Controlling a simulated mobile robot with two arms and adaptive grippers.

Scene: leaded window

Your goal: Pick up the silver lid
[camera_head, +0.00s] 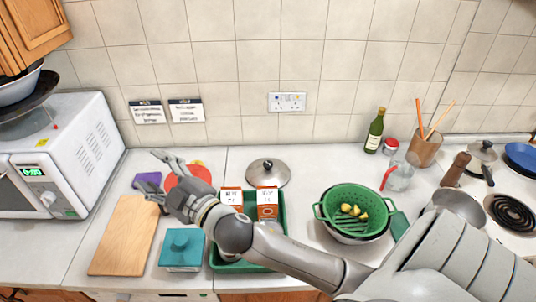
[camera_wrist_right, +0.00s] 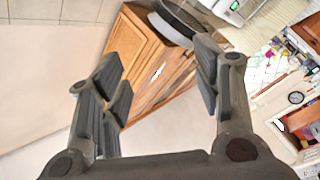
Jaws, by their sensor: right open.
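The silver lid (camera_head: 254,176) lies on the counter near the wall, behind the green tray, with a dark knob on top. My left gripper is not in view.
The green tray (camera_head: 281,228) holds two cartons. A green colander (camera_head: 330,197) stands right of it. A teal lidded box (camera_head: 182,252) and a wooden board (camera_head: 122,236) are at the front left. A red round item (camera_head: 190,180) and a purple one (camera_head: 148,180) lie near my right gripper.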

